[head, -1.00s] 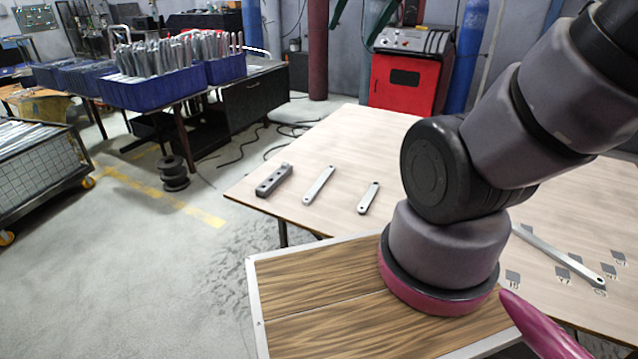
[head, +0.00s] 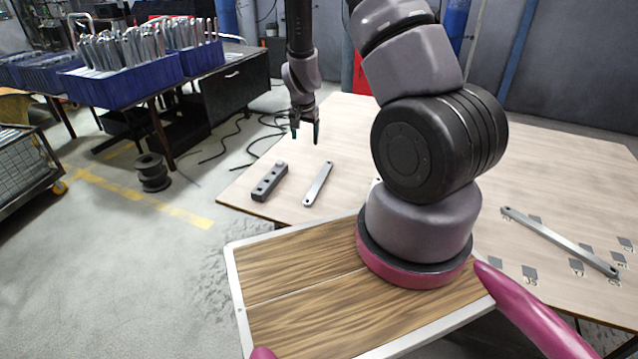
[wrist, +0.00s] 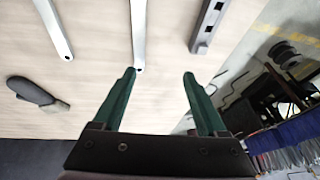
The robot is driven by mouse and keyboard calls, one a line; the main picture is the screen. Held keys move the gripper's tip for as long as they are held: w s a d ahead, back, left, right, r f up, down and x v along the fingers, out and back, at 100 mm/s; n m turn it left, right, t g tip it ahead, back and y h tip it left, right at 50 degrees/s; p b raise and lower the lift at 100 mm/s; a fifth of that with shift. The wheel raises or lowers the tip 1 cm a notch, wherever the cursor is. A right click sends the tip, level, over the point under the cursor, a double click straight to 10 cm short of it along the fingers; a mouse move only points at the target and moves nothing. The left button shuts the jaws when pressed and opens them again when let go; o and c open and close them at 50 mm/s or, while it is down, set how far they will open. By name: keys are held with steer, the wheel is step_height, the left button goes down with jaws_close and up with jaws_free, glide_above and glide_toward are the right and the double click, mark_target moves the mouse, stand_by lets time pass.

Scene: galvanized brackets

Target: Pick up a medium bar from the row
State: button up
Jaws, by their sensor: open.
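A grey flat bar (head: 318,184) with a hole at each end lies on the light wooden table (head: 550,165), between a perforated grey block (head: 269,181) and a shorter bar. My arm mostly hides the shorter bar in the head view; its end part shows at the left of the wrist view (wrist: 53,28). My gripper (head: 305,140) is open and empty above the table, beyond the middle bar. In the wrist view, the middle bar (wrist: 139,35) ends near the left fingertip, and the gap between the fingers (wrist: 159,74) lies to its right.
A long bar (head: 558,241) lies at the right of the table among small grey marked squares. A dark-handled object (wrist: 38,93) lies left of my gripper in the wrist view. Blue bins (head: 125,80) of metal parts stand on another table at the left.

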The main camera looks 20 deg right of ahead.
steer(key=h, duration=0.1)
glide_toward(319, 181)
steer(key=shift+w+f+h, duration=0.15)
steer(key=shift+w+f, duration=0.15)
steer(key=shift+f, duration=0.2)
steer(key=shift+w+f+h, duration=0.15)
steer(key=shift+w+f, duration=0.15)
steer(key=shift+f, duration=0.2)
steer(key=shift+g, duration=0.3)
steer(key=shift+x, duration=3)
steer(key=shift+w+r, duration=0.1)
jaws_close()
